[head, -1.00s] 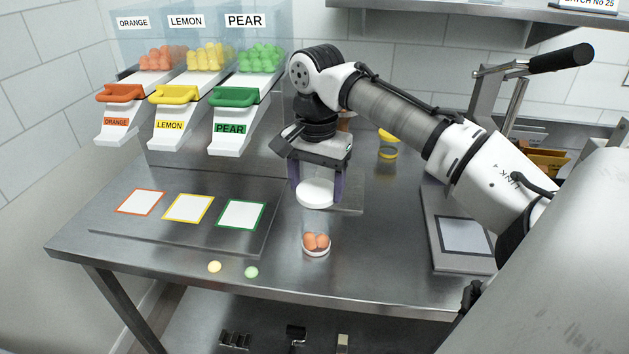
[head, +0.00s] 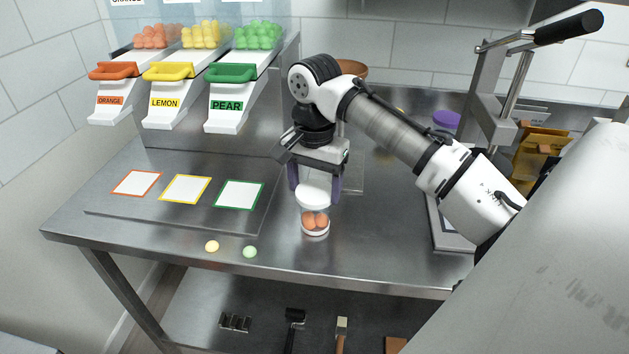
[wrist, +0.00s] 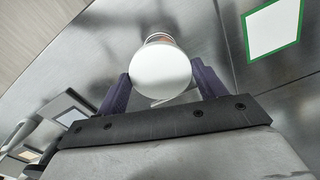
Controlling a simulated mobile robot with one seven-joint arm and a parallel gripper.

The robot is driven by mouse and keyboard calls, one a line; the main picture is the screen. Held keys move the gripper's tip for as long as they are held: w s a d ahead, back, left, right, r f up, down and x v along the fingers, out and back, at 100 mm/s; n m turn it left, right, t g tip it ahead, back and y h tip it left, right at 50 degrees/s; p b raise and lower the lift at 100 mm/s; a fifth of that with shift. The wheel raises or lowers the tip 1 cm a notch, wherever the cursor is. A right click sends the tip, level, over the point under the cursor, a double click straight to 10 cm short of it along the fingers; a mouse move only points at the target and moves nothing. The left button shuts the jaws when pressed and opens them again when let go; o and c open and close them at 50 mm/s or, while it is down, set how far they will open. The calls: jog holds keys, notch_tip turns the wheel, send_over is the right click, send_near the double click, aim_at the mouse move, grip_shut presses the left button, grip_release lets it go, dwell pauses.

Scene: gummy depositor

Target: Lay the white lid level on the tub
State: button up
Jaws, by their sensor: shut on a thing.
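The white lid (head: 314,193) is a round disc held between the purple fingers of my gripper (head: 315,187). In the head view it is just above and behind the tub's mouth; whether it touches the rim I cannot tell. The clear tub (head: 315,224) stands upright on the table with orange gummies in it and a white base. In the wrist view the lid (wrist: 160,72) fills the space between the fingers (wrist: 158,88) and hides most of the tub (wrist: 159,38), whose edge shows beyond it.
Orange-, yellow- and green-framed cards (head: 187,189) lie on a raised plate at the left, under the dispensers (head: 165,97). A yellow gummy (head: 212,246) and a green gummy (head: 250,252) lie near the front edge. A lever press (head: 490,110) stands right. Table around the tub is clear.

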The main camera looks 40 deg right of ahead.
aim_at(314, 192)
jog(key=shift+f, duration=0.1)
dwell(0.3)
jog(key=shift+f, duration=0.6)
jog(key=o, duration=1)
jog(key=shift+o, duration=0.2)
notch_tip(314, 192, up, 14)
jog(key=b, duration=0.1)
jog(key=shift+f, duration=0.1)
